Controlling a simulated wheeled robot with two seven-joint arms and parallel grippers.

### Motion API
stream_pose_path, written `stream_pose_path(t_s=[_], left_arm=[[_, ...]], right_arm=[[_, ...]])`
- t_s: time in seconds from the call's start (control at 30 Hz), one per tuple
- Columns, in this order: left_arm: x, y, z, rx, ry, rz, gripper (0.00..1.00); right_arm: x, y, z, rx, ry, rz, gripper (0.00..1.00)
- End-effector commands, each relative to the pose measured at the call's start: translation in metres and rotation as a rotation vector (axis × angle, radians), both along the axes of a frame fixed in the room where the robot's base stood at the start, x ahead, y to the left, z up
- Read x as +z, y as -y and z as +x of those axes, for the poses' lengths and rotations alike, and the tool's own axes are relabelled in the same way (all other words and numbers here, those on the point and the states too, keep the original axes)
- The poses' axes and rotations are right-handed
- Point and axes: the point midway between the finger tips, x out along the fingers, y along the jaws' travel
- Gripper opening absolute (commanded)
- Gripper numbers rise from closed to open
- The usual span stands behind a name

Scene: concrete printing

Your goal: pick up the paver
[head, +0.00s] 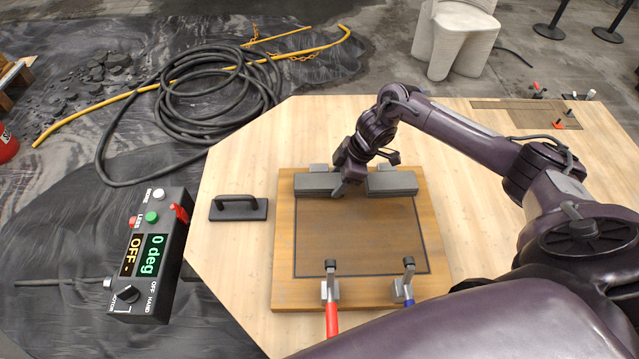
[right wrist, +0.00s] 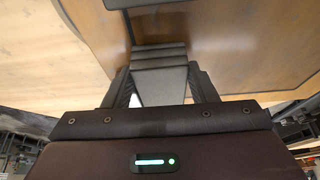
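A long grey block, seemingly the paver (head: 314,184), lies along the far edge of the square wooden board (head: 284,262). My right gripper (head: 346,190) points down over its middle and hides that part, so I cannot tell whether the block is one piece there. In the right wrist view a grey block (right wrist: 160,52) shows between the fingers of my right gripper (right wrist: 160,82). The fingers are apart, one on each side of it. I cannot tell whether they press on it. My left gripper is not in view.
A black float (head: 238,209) with a handle lies left of the board. A red-handled clamp (head: 331,300) and a blue-handled clamp (head: 407,285) stand at the board's near edge. A control box (head: 150,255) is at the left. The wooden table (head: 235,165) is clear around the float.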

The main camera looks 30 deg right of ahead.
Motion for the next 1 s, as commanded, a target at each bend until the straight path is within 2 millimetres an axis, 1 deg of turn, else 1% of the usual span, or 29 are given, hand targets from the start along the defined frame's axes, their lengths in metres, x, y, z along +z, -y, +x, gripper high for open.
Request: stream_pose_path(t_s=[0.03,0.3,0.57,0.73,0.87,1.0], left_arm=[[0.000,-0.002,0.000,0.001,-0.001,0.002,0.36],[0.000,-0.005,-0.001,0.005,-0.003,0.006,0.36],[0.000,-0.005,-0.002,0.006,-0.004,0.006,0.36],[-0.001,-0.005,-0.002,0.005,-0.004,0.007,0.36],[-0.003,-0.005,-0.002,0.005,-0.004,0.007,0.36],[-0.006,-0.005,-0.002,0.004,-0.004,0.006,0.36]], right_arm=[[0.000,0.000,0.000,0.000,0.000,0.000,0.45],[0.000,0.000,0.000,0.000,0.000,0.000,0.10],[0.003,0.000,0.001,0.000,0.004,0.001,0.09],[0.011,0.000,0.002,0.000,0.005,0.002,0.09],[0.027,0.000,0.002,0.001,0.006,0.001,0.09],[0.053,0.000,0.002,0.001,0.009,0.001,0.09]])
